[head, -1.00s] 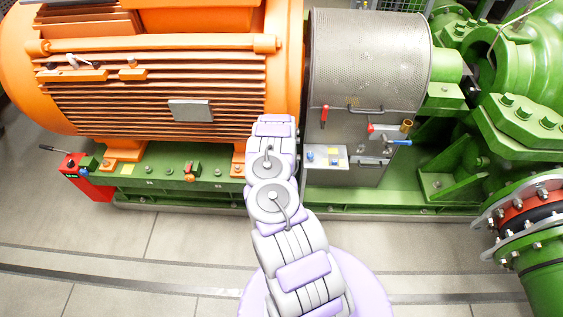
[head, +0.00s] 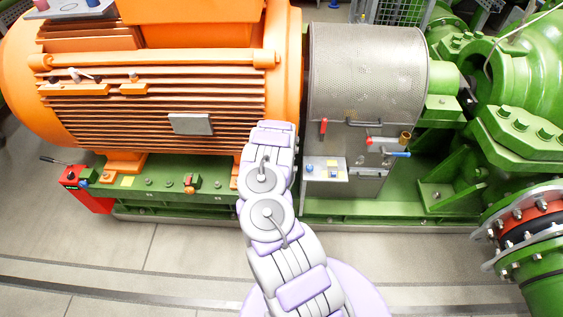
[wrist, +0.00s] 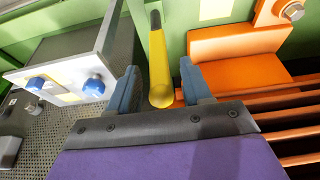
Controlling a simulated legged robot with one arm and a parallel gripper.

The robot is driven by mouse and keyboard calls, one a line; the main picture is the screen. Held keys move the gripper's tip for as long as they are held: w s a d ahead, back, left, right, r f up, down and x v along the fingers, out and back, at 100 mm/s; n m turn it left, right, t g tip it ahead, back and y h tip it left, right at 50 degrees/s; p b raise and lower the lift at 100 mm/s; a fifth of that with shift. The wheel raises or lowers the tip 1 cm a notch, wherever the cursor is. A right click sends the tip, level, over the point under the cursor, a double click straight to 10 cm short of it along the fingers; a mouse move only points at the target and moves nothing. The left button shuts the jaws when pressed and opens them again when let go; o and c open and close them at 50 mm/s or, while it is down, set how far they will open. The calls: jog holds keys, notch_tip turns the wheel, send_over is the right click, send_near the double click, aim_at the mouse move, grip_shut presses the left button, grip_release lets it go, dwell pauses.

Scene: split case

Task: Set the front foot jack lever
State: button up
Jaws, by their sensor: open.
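A yellow lever (wrist: 159,62) with a rounded end and a dark far end shows in the wrist view. It stands out from the green base frame. My gripper (wrist: 160,88) is open, its two blue-grey fingers on either side of the lever, with gaps visible. I cannot tell how far the lever reaches between the fingers in depth. In the head view my arm hides the gripper and this lever.
A pale panel with blue knobs (wrist: 64,88) is left of the lever in the wrist view. The orange motor foot (wrist: 235,58) is close on the right. In the head view, a red box (head: 88,188) with a lever is far left, and a perforated guard (head: 366,75) is right.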

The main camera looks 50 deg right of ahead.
jog(key=p+v, duration=0.7)
jog(key=v, duration=0.6)
jog(key=shift+d+r+p, duration=0.2)
jog(key=shift+p, duration=0.1)
